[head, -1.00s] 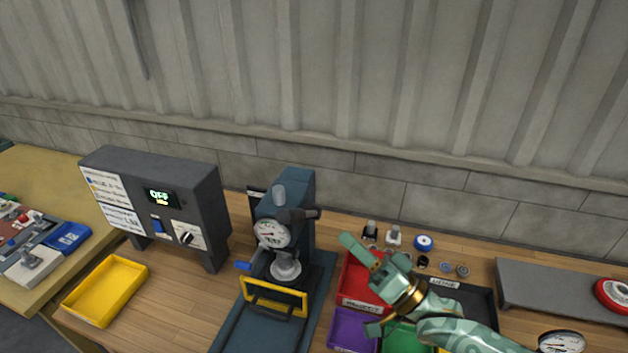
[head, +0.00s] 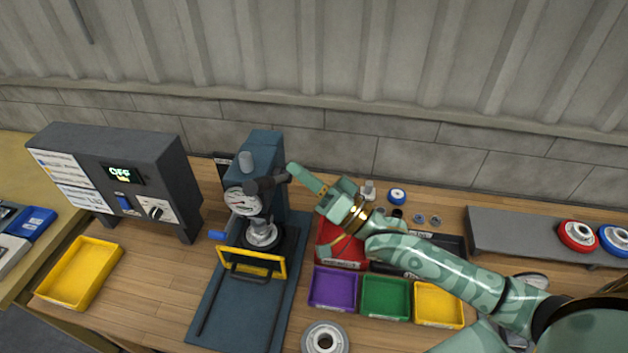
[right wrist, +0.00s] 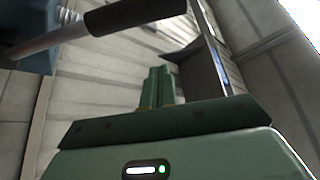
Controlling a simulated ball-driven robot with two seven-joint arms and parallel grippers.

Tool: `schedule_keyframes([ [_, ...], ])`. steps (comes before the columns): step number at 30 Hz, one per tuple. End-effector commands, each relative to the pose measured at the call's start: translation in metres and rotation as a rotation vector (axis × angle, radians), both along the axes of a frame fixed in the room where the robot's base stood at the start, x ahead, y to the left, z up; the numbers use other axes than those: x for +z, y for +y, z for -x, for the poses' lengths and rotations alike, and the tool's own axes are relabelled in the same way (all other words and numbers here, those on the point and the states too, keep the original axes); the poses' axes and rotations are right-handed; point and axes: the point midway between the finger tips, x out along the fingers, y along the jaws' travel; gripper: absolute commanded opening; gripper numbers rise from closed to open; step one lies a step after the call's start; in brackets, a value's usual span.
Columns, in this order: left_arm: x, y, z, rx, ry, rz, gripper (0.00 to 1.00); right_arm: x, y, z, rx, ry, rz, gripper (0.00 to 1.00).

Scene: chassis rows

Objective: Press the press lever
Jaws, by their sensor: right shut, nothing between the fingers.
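The dark blue press (head: 262,148) stands on the bench with a round gauge on its front. My left gripper is out of view.
A yellow-framed guard (head: 252,262) sits at the press front. A control box (head: 120,180) reading OFF stands left, by a yellow tray (head: 80,273). Red, purple (head: 333,288), green and yellow bins lie under and beside my right arm. A grey shelf (head: 510,232) stands right.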

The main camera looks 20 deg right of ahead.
Motion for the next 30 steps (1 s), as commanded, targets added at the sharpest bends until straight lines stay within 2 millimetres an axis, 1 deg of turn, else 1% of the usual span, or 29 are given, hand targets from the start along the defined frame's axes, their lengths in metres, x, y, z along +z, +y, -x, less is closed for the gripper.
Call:
schedule_keyframes([
  [1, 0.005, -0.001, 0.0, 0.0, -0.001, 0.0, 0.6, 0.008, 0.006, -0.009, 0.0, -0.002, -0.003, 0.0],
  [3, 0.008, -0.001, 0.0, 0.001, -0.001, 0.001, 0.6, 0.014, 0.014, -0.02, 0.0, -0.002, -0.002, 0.0],
  [6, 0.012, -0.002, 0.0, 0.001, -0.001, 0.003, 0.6, 0.021, 0.025, -0.035, 0.0, -0.003, -0.001, 0.0],
  [7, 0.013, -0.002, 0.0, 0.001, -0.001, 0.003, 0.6, 0.02, 0.028, -0.037, 0.0, -0.001, -0.002, 0.0],
  [9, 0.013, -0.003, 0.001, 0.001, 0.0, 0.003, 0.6, 0.006, 0.034, -0.029, 0.001, 0.006, -0.002, 0.0],
  [15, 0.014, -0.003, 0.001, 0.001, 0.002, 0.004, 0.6, -0.009, 0.043, -0.021, 0.001, 0.003, 0.0, 0.0],
  [30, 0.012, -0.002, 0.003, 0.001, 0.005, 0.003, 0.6, -0.014, 0.046, -0.018, 0.001, -0.003, 0.003, 0.0],
])
